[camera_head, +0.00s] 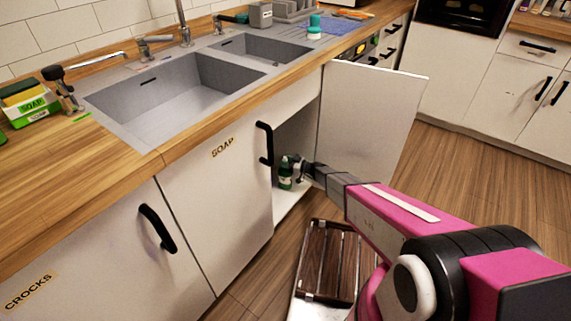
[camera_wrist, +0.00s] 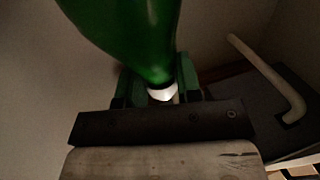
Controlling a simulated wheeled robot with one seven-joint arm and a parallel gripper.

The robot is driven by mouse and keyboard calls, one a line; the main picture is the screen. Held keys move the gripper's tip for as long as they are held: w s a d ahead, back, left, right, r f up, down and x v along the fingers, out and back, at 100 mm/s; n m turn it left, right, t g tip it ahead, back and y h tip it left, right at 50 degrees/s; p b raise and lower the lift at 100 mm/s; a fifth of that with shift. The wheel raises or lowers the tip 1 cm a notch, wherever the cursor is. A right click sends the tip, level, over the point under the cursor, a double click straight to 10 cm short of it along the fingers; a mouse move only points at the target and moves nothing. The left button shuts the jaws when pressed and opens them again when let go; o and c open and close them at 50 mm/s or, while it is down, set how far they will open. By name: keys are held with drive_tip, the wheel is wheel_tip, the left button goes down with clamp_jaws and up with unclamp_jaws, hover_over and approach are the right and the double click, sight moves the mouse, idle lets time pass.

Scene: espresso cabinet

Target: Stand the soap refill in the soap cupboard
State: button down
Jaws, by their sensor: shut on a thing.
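The soap refill is a green bottle (camera_head: 286,180) at the opening of the cupboard under the sink, and it looks roughly upright in the head view. My gripper (camera_head: 298,167) is shut on it near its top. In the wrist view the green bottle (camera_wrist: 130,30) fills the top, and its white neck or cap (camera_wrist: 162,92) sits between my gripper's fingers (camera_wrist: 158,88). The soap cupboard has a shut left door (camera_head: 215,185) labelled SOAP and an open right door (camera_head: 370,115). Its pale floor (camera_head: 287,204) shows below the bottle. I cannot tell whether the bottle touches it.
A pale bent pipe (camera_wrist: 268,78) shows to the right in the wrist view. A slatted dark wood thing (camera_head: 328,262) lies low by the cupboard front. The CROCKS door (camera_head: 95,255) is shut. Wood floor (camera_head: 465,165) is clear right of the open door.

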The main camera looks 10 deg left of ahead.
drive_tip(key=shift+f, duration=0.35)
drive_tip(key=c, duration=0.8)
unclamp_jaws()
